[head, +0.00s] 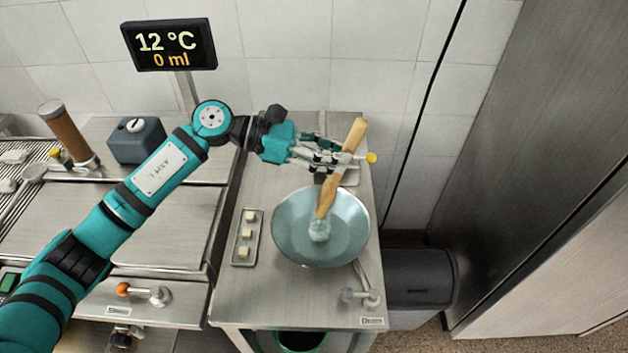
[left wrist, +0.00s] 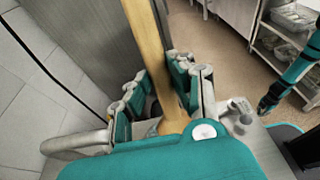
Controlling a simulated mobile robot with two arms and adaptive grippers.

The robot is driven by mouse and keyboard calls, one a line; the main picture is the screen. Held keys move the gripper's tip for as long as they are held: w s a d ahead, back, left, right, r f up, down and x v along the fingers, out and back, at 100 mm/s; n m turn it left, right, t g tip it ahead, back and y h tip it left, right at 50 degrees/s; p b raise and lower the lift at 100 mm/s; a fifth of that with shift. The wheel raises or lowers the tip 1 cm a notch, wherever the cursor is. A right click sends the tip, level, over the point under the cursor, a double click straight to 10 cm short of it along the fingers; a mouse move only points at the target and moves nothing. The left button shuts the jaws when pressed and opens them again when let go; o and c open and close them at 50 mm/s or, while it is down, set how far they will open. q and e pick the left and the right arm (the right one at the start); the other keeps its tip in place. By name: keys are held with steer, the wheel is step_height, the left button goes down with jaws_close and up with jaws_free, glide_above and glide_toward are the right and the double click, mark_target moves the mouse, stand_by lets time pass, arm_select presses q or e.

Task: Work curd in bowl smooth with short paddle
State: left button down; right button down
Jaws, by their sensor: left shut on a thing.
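The wooden paddle (head: 328,195) stands tilted, its lower end at the pale curd lump (head: 319,231) in the wide blue-grey bowl (head: 290,215). The curd sits around the middle of the bowl. My left gripper (head: 340,160) is shut around the upper part of the paddle, above the bowl's far rim. In the left wrist view the paddle (left wrist: 148,45) runs between the fingers of my left gripper (left wrist: 170,90). The paddle's tip is partly hidden by the curd. A teal arm end, likely my right (left wrist: 268,100), shows in the left wrist view; its jaws cannot be made out.
A small tray (head: 239,256) with pale cubes lies left of the bowl. A metal tap-like fitting (head: 358,297) is at the table's front right. A dark bin (head: 420,278) stands right of the table.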

mark_target(328, 177)
arm_select(q)
steer(key=shift+w+d, duration=0.1)
steer(key=shift+w, duration=0.15)
steer(key=shift+f, duration=0.25)
steer(key=shift+f+b, duration=0.9)
steer(key=shift+f, duration=1.85)
steer(key=shift+f+b, duration=0.25)
steer(key=shift+b, duration=0.1)
steer(key=shift+s, duration=0.2)
